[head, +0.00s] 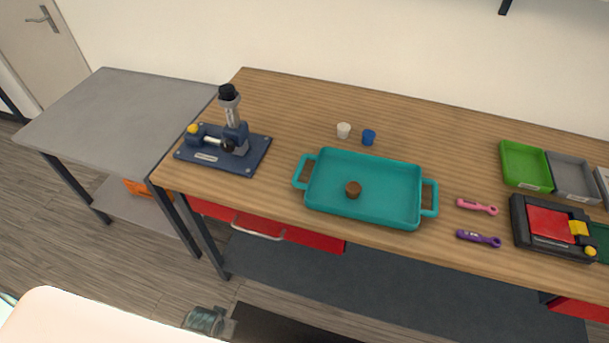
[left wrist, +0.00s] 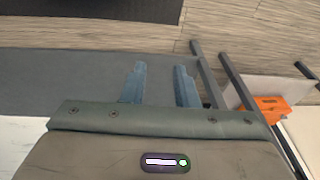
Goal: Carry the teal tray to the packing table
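The teal tray (head: 385,214) lies flat on the wooden workbench near its front edge. It has a loop handle at each short end. A small brown round piece (head: 353,189) sits inside it. My left gripper (left wrist: 158,68) is open in the left wrist view, with its two fingers apart and nothing between them. It points at the floor area by the bench legs, away from the tray. My right gripper is not in view. A bare grey table (head: 115,112) stands at the bench's left end; I cannot tell whether it is the packing table.
A blue press fixture (head: 225,146), white cup (head: 343,130) and blue cup (head: 368,137) are on the bench. Pink (head: 477,207) and purple (head: 478,239) tools lie right of the tray, before a black-red device (head: 550,225) and green bin (head: 524,166). An orange item (left wrist: 265,108) lies low.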

